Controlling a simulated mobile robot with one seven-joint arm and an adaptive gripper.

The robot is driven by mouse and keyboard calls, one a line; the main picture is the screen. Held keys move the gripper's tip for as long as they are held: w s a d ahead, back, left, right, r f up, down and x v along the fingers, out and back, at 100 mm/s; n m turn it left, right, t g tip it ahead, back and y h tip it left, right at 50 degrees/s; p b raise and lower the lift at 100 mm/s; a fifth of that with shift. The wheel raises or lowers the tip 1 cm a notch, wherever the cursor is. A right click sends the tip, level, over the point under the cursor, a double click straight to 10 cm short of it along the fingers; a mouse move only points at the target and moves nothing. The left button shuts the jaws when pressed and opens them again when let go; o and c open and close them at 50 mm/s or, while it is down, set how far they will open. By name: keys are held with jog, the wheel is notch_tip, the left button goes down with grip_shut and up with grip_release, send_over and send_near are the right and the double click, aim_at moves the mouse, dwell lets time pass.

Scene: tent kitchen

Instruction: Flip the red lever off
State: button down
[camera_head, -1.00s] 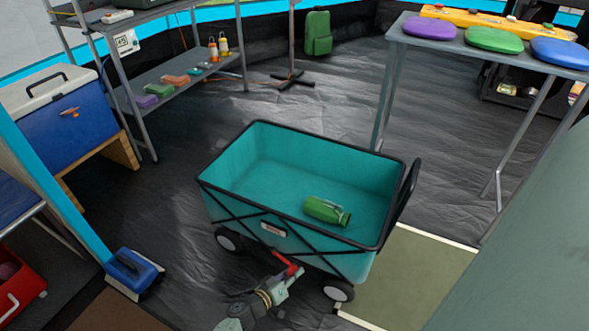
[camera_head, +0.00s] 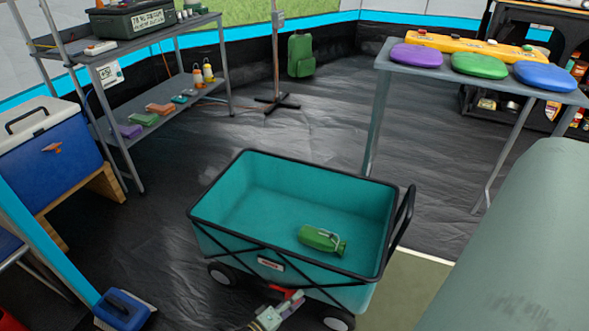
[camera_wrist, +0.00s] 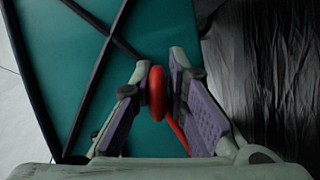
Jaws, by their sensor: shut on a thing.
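My gripper (camera_wrist: 160,75) is shut on a red rounded thing (camera_wrist: 157,93) in the wrist view. A thin red part runs down from it beside the right finger. I cannot tell whether this is the red lever. In the head view my gripper (camera_head: 285,301) is low in the picture, in front of the teal wagon (camera_head: 228,241), with the red thing also showing at its tips. No lever can be made out clearly elsewhere. A grey box (camera_head: 278,18) is fixed to a post at the back, and its details are too small to tell.
A blue cooler (camera_head: 55,150) and a metal shelf (camera_head: 140,150) stand left. A large green rounded thing (camera_head: 520,240) fills the right. Dark floor lies open behind the wagon.

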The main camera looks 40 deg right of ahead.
jog(key=shift+w+a+r+n+h+b, duration=0.1)
jog(key=shift+w+r+n+h+b, duration=0.15)
jog(key=shift+r+n, duration=0.35)
jog(key=shift+w+r+n+h+b, duration=0.15)
jog(key=shift+r+n+h+b, duration=0.15)
jog(key=shift+r+n, duration=0.25)
jog(key=shift+r, duration=0.15)
jog(key=c, duration=1.7)
grip_release()
jog(key=shift+o, duration=0.3)
jog(key=shift+a, duration=0.15)
jog(key=shift+a, duration=0.3)
jog(key=a, duration=1.1)
jog(key=shift+a, duration=0.1)
